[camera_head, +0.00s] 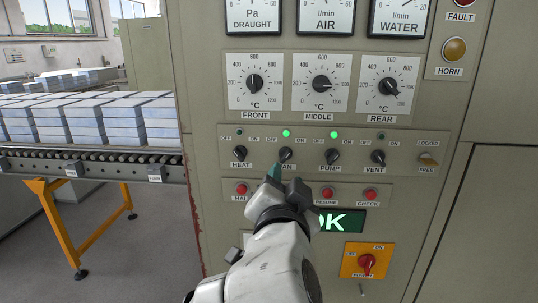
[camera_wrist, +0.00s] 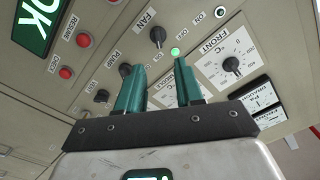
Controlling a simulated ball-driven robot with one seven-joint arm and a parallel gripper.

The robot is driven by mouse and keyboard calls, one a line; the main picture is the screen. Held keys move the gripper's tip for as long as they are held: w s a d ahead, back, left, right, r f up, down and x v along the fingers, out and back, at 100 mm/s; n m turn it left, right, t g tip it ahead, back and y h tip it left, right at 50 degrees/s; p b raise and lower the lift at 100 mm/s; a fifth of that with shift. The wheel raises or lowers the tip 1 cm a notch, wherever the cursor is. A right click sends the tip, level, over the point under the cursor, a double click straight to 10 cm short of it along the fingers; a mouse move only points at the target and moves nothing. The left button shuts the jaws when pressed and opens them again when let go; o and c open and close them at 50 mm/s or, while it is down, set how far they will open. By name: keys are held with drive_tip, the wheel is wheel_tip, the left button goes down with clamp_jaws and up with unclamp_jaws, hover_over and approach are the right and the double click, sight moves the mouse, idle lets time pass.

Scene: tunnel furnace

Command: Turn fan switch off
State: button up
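The fan switch (camera_head: 285,154) is a small black rotary knob in the row of switches on the control panel. The green lamp (camera_head: 286,133) above it is lit, between the OFF and ON marks. My gripper (camera_head: 276,173) is just below and left of the fan switch in the head view and covers part of the FAN label. In the wrist view, the two green fingers of my gripper (camera_wrist: 157,72) are apart with nothing between them. The fan switch (camera_wrist: 157,35) shows beyond the fingertips there, apparently not touched, with its lit lamp (camera_wrist: 175,51) close by.
The heat switch (camera_head: 239,154) is left of the fan switch, and the pump switch (camera_head: 332,156), with a lit lamp, is right. Red buttons (camera_head: 327,193) and a green OK display (camera_head: 343,220) lie below. A roller conveyor (camera_head: 90,163) stands at left.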

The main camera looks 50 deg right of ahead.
sight(287, 156)
drive_tip(key=p+x, duration=0.2)
drive_tip(key=x, duration=0.8)
drive_tip(key=shift+d, duration=0.1)
drive_tip(key=shift+f, duration=0.1)
clamp_jaws()
